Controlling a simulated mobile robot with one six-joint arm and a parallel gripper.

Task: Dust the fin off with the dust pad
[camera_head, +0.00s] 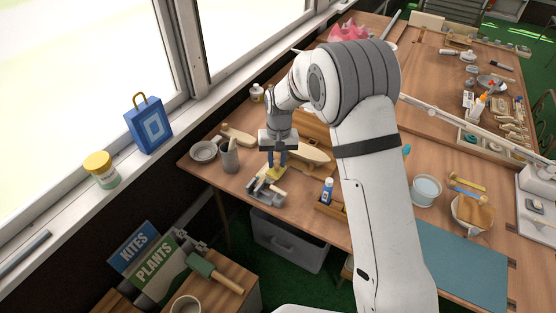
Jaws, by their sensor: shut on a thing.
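My gripper (277,160) points down near the front left corner of the wooden workbench. The pad is just above or against a grey metal vise (258,193) at the bench edge. A small pale piece (276,189) shows at the vise and may be the fin, but it is too small to be sure. I cannot tell whether the pad touches it. A pale wooden pointed shape (311,154) lies behind my gripper, partly hidden by my arm.
A grey cup (229,157) and a metal bowl (204,151) stand left of my gripper. A blue bottle (327,189) stands in a wooden tray to the right. A grey bin (287,241) sits below the bench. The windowsill (67,222) runs along the left.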

